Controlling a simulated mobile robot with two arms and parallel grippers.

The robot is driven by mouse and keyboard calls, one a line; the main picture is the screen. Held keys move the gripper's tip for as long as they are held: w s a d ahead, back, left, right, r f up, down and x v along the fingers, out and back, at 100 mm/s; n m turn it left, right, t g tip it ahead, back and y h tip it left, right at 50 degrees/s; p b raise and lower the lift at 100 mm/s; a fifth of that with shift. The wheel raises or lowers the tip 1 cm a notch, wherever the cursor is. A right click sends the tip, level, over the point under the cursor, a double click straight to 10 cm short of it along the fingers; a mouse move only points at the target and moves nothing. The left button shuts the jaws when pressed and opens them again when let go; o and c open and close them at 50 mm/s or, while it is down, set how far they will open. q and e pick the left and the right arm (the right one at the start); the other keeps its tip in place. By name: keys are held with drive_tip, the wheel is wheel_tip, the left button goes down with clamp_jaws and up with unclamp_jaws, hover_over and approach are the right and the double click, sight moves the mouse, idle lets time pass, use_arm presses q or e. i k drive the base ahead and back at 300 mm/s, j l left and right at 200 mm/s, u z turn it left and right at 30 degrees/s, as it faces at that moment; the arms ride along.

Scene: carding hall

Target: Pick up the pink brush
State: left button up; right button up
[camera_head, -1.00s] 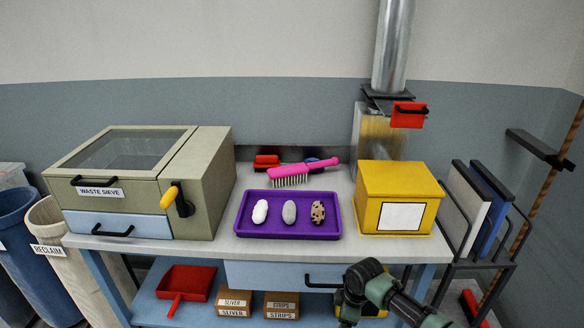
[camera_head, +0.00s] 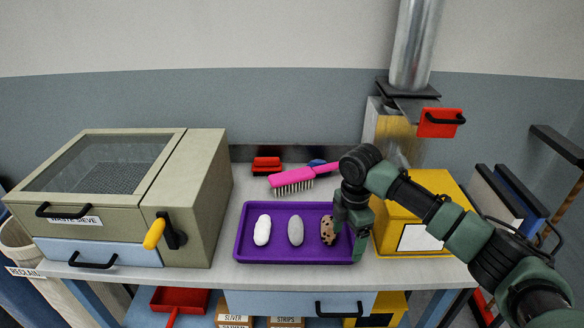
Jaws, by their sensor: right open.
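The pink brush (camera_head: 292,179) lies on the bench behind the purple tray, bristles facing down and forward. Its handle points right, and the handle's end is close to or behind my right arm. My right gripper (camera_head: 345,250) points down over the right end of the purple tray (camera_head: 290,258), beside the spotted tuft. It is open with nothing in it, to the right of and nearer than the brush. My left gripper is not in view.
The tray holds a white tuft (camera_head: 262,230), a grey tuft (camera_head: 295,230) and a spotted tuft (camera_head: 327,230). A red object (camera_head: 266,165) sits behind the brush. The waste sieve (camera_head: 130,200) stands left, a yellow box (camera_head: 420,190) right, and a metal duct (camera_head: 412,45) above.

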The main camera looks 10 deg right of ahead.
sight(294, 180)
drive_tip(key=i, duration=1.2)
